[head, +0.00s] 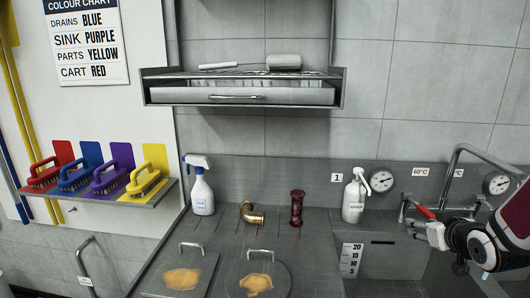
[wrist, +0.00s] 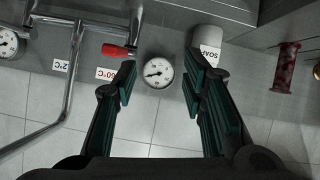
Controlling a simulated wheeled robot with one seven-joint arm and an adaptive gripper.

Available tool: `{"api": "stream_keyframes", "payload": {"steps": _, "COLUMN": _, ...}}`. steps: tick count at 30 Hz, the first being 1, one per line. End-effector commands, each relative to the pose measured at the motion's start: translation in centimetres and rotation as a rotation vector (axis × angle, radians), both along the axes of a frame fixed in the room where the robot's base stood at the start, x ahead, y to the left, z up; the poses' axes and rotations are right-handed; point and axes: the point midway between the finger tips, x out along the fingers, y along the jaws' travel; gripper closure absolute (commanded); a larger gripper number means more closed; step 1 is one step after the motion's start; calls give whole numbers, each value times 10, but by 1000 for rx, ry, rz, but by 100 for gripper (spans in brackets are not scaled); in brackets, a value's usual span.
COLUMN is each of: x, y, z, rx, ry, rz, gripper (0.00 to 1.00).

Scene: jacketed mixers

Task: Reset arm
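My gripper (head: 422,230) is at the right of the head view, in front of the sink wall and close to the red tap lever (head: 425,212). In the wrist view my gripper (wrist: 160,66) has its two dark green-padded fingers spread wide with nothing held between them. A round dial gauge (wrist: 158,72) shows on the wall beyond the gap. The red lever (wrist: 118,51) appears just beyond the left finger's tip; whether they touch I cannot tell. The white soap bottle (wrist: 207,42) is beyond the right finger's tip.
The steel sink (head: 375,258) lies below my arm, with a curved tap pipe (head: 480,152) above. A spray bottle (head: 202,192), brass elbow (head: 252,215) and red spool-shaped part (head: 297,208) stand on the counter. A brush shelf (head: 105,202) is at left; a wall rack (head: 243,92) hangs above.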

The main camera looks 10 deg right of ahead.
Motion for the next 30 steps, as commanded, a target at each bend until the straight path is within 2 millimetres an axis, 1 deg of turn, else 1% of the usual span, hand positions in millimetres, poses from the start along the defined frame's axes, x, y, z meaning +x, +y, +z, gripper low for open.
{"api": "stream_keyframes", "payload": {"steps": 1, "x": 2, "y": 16, "z": 11, "rx": -26, "ry": 50, "rz": 6, "gripper": 62}}
{"api": "stream_keyframes", "payload": {"steps": 5, "x": -8, "y": 50, "z": 31, "rx": -59, "ry": 174, "rz": -18, "gripper": 62}}
{"api": "stream_keyframes", "payload": {"steps": 8, "x": -23, "y": 78, "z": 48, "rx": -67, "ry": 253, "rz": -37, "gripper": 62}}
{"api": "stream_keyframes", "payload": {"steps": 11, "x": -43, "y": 110, "z": 64, "rx": -56, "ry": 318, "rz": -55, "gripper": 62}}
{"api": "stream_keyframes", "payload": {"steps": 12, "x": -52, "y": 123, "z": 70, "rx": -47, "ry": 341, "rz": -58, "gripper": 62}}
{"api": "stream_keyframes", "payload": {"steps": 14, "x": -68, "y": 143, "z": 79, "rx": -27, "ry": 373, "rz": -62, "gripper": 62}}
{"api": "stream_keyframes", "payload": {"steps": 15, "x": -80, "y": 158, "z": 83, "rx": -11, "ry": 396, "rz": -59, "gripper": 62}}
{"api": "stream_keyframes", "payload": {"steps": 17, "x": -99, "y": 179, "z": 89, "rx": 20, "ry": 429, "rz": -53, "gripper": 62}}
{"api": "stream_keyframes", "payload": {"steps": 18, "x": -112, "y": 193, "z": 93, "rx": 42, "ry": 450, "rz": -45, "gripper": 62}}
{"api": "stream_keyframes", "payload": {"steps": 20, "x": -134, "y": 214, "z": 97, "rx": 79, "ry": 484, "rz": -26, "gripper": 62}}
{"api": "stream_keyframes", "payload": {"steps": 21, "x": -148, "y": 227, "z": 99, "rx": 105, "ry": 506, "rz": -12, "gripper": 62}}
{"api": "stream_keyframes", "payload": {"steps": 24, "x": -182, "y": 254, "z": 101, "rx": 163, "ry": 560, "rz": 33, "gripper": 62}}
{"api": "stream_keyframes", "payload": {"steps": 27, "x": -208, "y": 273, "z": 102, "rx": 208, "ry": 606, "rz": 73, "gripper": 62}}
{"api": "stream_keyframes", "payload": {"steps": 30, "x": -224, "y": 283, "z": 102, "rx": 233, "ry": 636, "rz": 100, "gripper": 62}}
